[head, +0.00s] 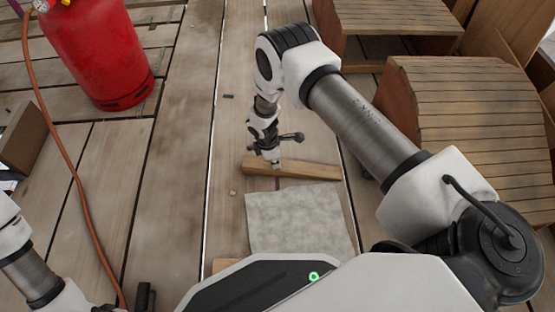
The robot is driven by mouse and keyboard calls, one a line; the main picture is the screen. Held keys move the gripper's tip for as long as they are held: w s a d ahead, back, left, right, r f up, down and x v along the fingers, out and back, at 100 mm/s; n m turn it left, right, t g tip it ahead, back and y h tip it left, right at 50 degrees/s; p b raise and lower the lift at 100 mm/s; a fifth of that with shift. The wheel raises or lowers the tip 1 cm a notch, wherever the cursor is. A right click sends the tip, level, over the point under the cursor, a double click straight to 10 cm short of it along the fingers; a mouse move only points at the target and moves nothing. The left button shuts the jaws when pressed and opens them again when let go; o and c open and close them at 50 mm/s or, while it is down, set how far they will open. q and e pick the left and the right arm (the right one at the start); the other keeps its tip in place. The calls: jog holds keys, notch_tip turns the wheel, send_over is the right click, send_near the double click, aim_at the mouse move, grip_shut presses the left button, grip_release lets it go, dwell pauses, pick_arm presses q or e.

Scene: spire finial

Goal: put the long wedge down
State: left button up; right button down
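The long wedge (310,172) is a narrow light-brown wooden piece. It lies across the plank direction, just beyond a grey sheet, in the middle of the head view. My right gripper (275,163) points down at the wedge, left of its middle, with its tips at the wood. The fingertips are small and partly merge with the wedge, so their grip is unclear. Whether the wedge touches the planks is also unclear. My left arm shows at the lower left; a dark part (146,297) at the bottom edge may belong to its gripper, whose state is unclear.
A grey sheet (295,220) lies on the plank floor (170,180) nearer to me. A red gas cylinder (98,50) with an orange hose (62,150) stands at the upper left. Curved slatted wooden pieces (470,110) stand at the right. Planks left of the wedge are mostly clear.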

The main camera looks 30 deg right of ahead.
notch_tip(320, 180, up, 12)
jog(key=a, duration=0.1)
jog(key=shift+w+a+f, duration=0.15)
jog(key=shift+w+a, duration=0.25)
